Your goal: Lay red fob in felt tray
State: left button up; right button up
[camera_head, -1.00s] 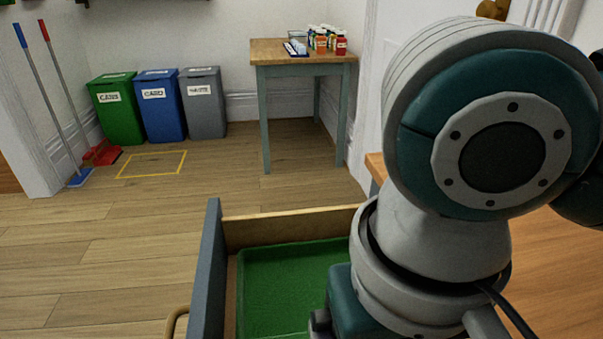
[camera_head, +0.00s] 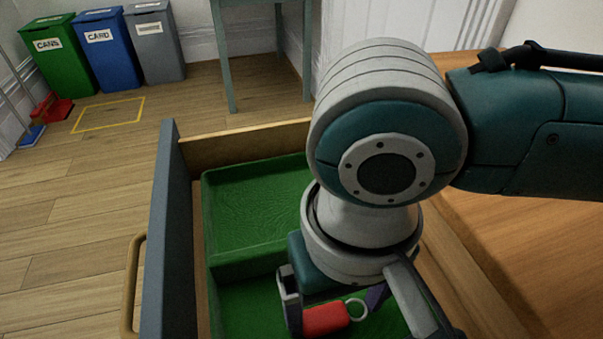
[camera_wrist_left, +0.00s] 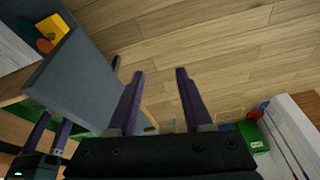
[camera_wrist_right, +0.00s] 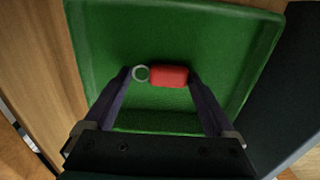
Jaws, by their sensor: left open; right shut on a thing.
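The red fob (camera_head: 325,319) with its pale ring (camera_head: 357,309) is over the near compartment of the green felt tray (camera_head: 255,205), which lies in an open drawer. My right gripper (camera_head: 336,312) is shut on the fob. In the right wrist view the fob (camera_wrist_right: 169,76) and ring lie crosswise between the fingertips (camera_wrist_right: 160,76), with green felt beneath; I cannot tell the gap. My right wrist hides part of the tray in the head view. My left gripper (camera_wrist_left: 158,72) is open and empty above the wooden floor, outside the head view.
The drawer's grey front (camera_head: 172,240) with its handle (camera_head: 133,285) stands left of the tray. A wooden top (camera_head: 520,245) is at right. Bins (camera_head: 104,52), a yellow floor outline (camera_head: 108,114) and a small table (camera_head: 262,30) stand farther back.

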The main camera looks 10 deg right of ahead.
aim_at(335, 313)
jog(key=shift+f, duration=0.15)
jog(key=o, duration=1)
notch_tip(335, 313, up, 13)
jog(key=p, duration=0.5)
jog(key=shift+f, duration=0.15)
